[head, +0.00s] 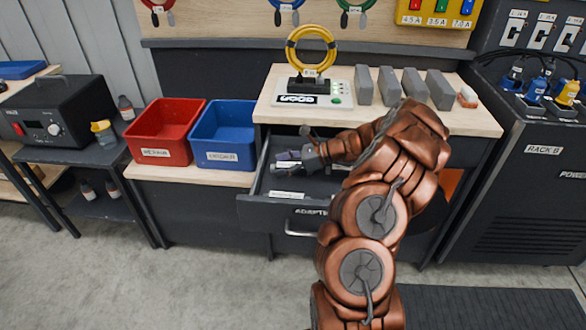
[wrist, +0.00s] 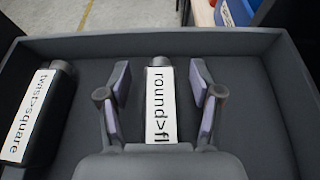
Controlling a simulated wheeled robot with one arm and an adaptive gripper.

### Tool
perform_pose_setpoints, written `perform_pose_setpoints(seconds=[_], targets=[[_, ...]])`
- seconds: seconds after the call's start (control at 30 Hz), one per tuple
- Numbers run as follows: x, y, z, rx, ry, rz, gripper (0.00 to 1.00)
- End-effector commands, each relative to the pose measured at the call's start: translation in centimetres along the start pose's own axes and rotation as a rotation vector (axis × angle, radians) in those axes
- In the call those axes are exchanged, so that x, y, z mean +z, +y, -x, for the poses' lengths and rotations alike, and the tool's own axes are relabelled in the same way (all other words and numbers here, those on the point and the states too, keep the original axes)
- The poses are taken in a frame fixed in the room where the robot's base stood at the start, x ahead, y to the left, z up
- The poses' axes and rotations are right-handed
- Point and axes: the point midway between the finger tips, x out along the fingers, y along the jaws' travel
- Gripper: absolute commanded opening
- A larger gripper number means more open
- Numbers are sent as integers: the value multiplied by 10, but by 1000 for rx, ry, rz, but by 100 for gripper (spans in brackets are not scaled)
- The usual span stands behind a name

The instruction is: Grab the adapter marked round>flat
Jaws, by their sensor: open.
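The adapter labelled "round>fl", with the rest of its label hidden (wrist: 159,100), lies in the open drawer between my gripper's fingers in the wrist view. My gripper (wrist: 157,90) is open, with one finger on each side of the adapter and a visible gap to each. Its near end is hidden behind my gripper's body. A second adapter labelled "twist>square" (wrist: 35,115) lies to the left in the same drawer. In the head view my gripper (head: 285,163) reaches down into the drawer (head: 262,205), and the adapters are hard to make out there.
The drawer walls (wrist: 145,43) stand close around the gripper; its floor to the right is bare. A red bin (head: 163,135) and a blue bin (head: 222,140) stand left of the drawer. The bench top (head: 385,115) above holds grey blocks (head: 390,87) and a yellow cable coil (head: 311,50).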

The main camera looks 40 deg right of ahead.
Motion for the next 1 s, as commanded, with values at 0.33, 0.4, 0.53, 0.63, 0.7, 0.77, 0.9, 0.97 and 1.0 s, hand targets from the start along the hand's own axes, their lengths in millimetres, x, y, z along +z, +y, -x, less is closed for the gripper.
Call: perform_pose_setpoints(seconds=[0.33, 0.4, 0.53, 0.63, 0.7, 0.77, 0.9, 0.97, 1.0], targets=[[0, 0, 0, 0, 0, 1, 45], [0, 0, 0, 0, 0, 1, 38], [0, 0, 1, 0, 0, 1, 24], [0, 0, 1, 0, 0, 1, 14], [0, 0, 1, 0, 0, 1, 6], [0, 0, 1, 0, 0, 1, 0], [0, 0, 1, 0, 0, 1, 0], [0, 0, 1, 0, 0, 1, 0], [0, 0, 1, 0, 0, 1, 0]])
